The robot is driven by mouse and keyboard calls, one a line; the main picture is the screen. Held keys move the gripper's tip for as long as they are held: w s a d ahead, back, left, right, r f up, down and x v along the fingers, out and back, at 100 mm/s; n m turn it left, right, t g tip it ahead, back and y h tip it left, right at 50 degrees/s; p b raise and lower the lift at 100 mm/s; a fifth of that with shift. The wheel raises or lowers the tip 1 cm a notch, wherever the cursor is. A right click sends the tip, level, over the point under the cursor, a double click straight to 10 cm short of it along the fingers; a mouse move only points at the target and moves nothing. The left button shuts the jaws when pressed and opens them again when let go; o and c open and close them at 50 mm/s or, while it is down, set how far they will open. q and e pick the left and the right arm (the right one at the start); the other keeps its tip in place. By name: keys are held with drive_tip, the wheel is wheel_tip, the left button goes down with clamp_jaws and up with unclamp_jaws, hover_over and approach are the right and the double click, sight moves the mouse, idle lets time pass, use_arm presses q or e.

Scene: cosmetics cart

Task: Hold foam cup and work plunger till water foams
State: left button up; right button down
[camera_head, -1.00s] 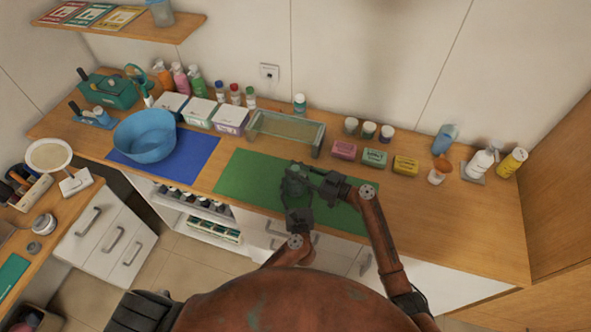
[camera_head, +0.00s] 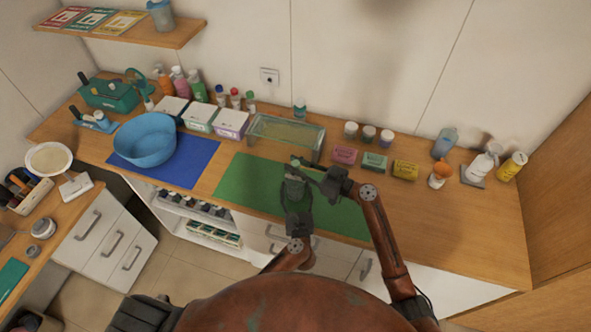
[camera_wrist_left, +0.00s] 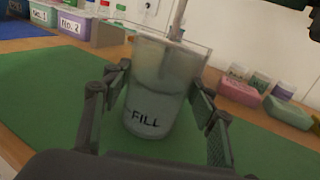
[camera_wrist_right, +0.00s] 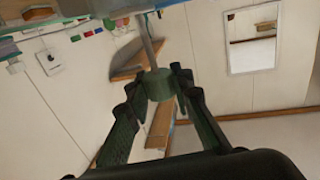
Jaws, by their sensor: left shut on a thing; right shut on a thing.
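The clear foam cup (camera_wrist_left: 162,85) stands upright in the left wrist view, with a "FILL" mark low on its side. My left gripper (camera_wrist_left: 156,112) is shut on the cup, one finger on each side. The cup's lower part looks cloudy grey-green; I cannot tell how much is foam. The plunger rod (camera_wrist_left: 178,20) goes down into the cup. In the right wrist view my right gripper (camera_wrist_right: 157,90) is shut on the green plunger knob (camera_wrist_right: 158,84). In the head view the cup (camera_head: 295,189) is over the green mat, below my right gripper (camera_head: 304,167).
The green mat (camera_head: 240,180) lies under my grippers. A blue bowl (camera_head: 146,138) on a blue mat is at left. A clear tray (camera_head: 283,132) stands behind. Soap bars (camera_head: 374,162) and small jars are at right. The counter's front right is clear.

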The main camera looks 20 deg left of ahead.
drive_tip(key=c, duration=1.7)
unclamp_jaws()
drive_tip(key=shift+o, duration=0.2)
drive_tip(key=v, duration=1.2)
